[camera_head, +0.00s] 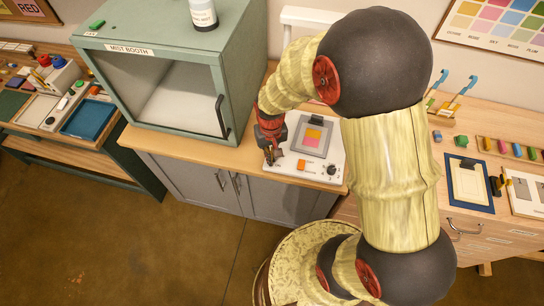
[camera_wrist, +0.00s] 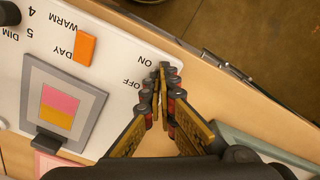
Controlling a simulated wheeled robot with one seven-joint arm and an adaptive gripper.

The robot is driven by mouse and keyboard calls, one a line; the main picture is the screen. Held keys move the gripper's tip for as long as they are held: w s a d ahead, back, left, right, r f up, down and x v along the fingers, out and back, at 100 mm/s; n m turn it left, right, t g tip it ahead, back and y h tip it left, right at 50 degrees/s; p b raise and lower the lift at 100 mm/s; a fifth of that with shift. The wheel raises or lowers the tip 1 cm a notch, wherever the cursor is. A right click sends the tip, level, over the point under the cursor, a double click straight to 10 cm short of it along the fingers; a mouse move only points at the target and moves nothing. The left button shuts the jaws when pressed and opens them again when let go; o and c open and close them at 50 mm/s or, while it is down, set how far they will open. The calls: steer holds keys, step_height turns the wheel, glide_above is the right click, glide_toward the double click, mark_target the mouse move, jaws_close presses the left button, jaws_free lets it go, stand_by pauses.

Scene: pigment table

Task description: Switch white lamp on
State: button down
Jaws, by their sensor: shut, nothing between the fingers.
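The white panel (camera_head: 337,158) stands on the wooden counter right of the mist booth, with a grey-framed pink and yellow sample (camera_head: 312,138) on it. It also shows in the wrist view (camera_wrist: 60,20), with ON and OFF labels beside my fingertips, an orange switch (camera_wrist: 85,47) marked DAY and WARM, and a dark dimmer knob (camera_wrist: 8,13). My gripper (camera_wrist: 163,70) is shut and empty at the panel's edge by those labels. The ON/OFF switch itself is hidden by the fingers. In the head view my gripper (camera_head: 270,158) is at the panel's left edge.
The green mist booth (camera_head: 240,70) stands close on the left of my gripper, its door handle facing forward. A white upright piece (camera_head: 312,17) rises behind my arm. A blue-edged tray (camera_head: 469,185) and colour blocks lie on the right counter. Floor is clear in front of the cabinet.

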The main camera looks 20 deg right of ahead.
steer(key=shift+f, duration=0.15)
steer(key=shift+r+p, duration=2.65)
steer(key=shift+r, duration=0.9)
steer(key=s+r+t+b, duration=0.2)
steer(key=s+r+b, duration=0.2)
steer(key=s+r, duration=0.3)
steer(key=s+r+n+t+b, duration=0.1)
steer(key=s+r+t+b, duration=0.2)
steer(key=s+r, duration=0.4)
step_height(320, 180, up, 6)
steer(key=shift+r+t+b, duration=0.25)
steer(key=shift+t+b, duration=0.05)
steer(key=shift+b, duration=0.25)
